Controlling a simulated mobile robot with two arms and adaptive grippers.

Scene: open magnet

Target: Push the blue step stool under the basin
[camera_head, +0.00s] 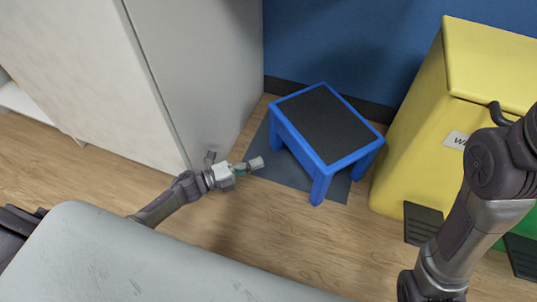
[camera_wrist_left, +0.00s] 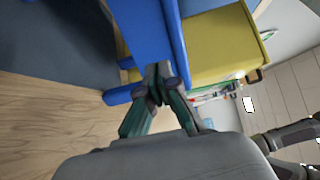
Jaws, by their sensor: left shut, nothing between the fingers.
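The blue step stool (camera_head: 322,122) stands upright on the floor by the blue wall, its black tread facing up. It stands over a dark grey mat (camera_head: 290,175). My left gripper (camera_head: 252,164) is shut and empty, low at the stool's left side. In the left wrist view the closed fingertips (camera_wrist_left: 160,85) overlap the stool's blue side (camera_wrist_left: 150,30); I cannot tell whether they touch it. My right arm comes in at the right of the head view, but its gripper is outside the picture. I cannot make out a basin.
A white cabinet (camera_head: 215,80) stands left of the stool. Wooden floor (camera_head: 290,220) is open in front of the stool.

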